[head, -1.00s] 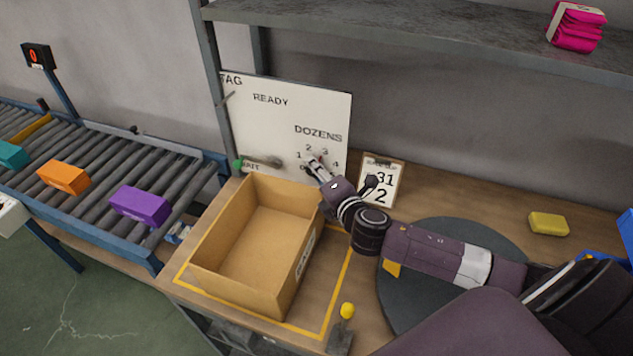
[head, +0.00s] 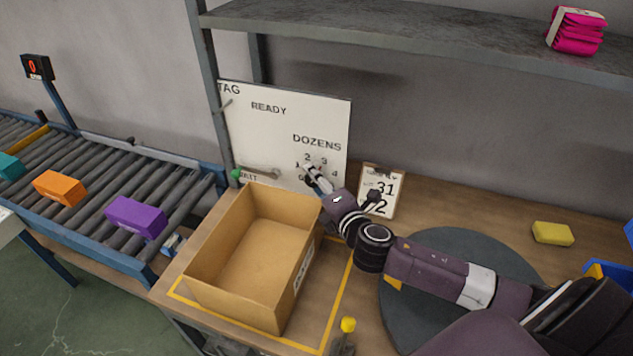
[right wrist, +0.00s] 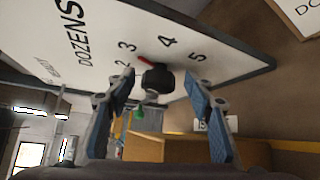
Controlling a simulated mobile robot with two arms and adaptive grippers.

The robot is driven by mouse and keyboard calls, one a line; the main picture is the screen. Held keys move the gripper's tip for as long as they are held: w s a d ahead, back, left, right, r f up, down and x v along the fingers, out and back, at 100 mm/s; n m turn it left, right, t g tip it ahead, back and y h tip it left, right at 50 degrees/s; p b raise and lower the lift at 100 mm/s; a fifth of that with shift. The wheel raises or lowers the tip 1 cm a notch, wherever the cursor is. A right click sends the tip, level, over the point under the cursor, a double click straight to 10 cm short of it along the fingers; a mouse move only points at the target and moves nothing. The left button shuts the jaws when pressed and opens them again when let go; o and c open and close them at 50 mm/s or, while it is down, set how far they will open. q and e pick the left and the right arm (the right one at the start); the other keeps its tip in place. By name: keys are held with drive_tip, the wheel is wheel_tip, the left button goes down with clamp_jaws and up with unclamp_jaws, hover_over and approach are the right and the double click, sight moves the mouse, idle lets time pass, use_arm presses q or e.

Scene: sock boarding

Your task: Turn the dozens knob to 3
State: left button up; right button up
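The white board (head: 250,130) stands behind the open box, with a DOZENS dial on its right part. In the right wrist view the dark dozens knob (right wrist: 157,78) sits among the printed numbers 2 to 5. Its red pointer (right wrist: 142,62) is directed at the 3. My right gripper (right wrist: 160,80) is open, with one finger on each side of the knob and visible gaps between fingers and knob. In the head view my right gripper (head: 312,176) is in front of the dial and hides the knob. My left gripper is not in view.
An open cardboard box (head: 253,247) stands below the board on the bench. A small card (head: 381,192) with printed numbers is just right of my gripper. A yellow block (head: 552,233) lies at right. A green-tipped lever (head: 237,174) is on the board's left.

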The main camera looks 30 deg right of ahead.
drive_tip(key=shift+s+r, duration=0.1)
drive_tip(key=v, duration=1.1)
drive_tip(key=shift+s, duration=0.4)
drive_tip(key=shift+a, duration=0.1)
drive_tip(key=shift+a, duration=0.1)
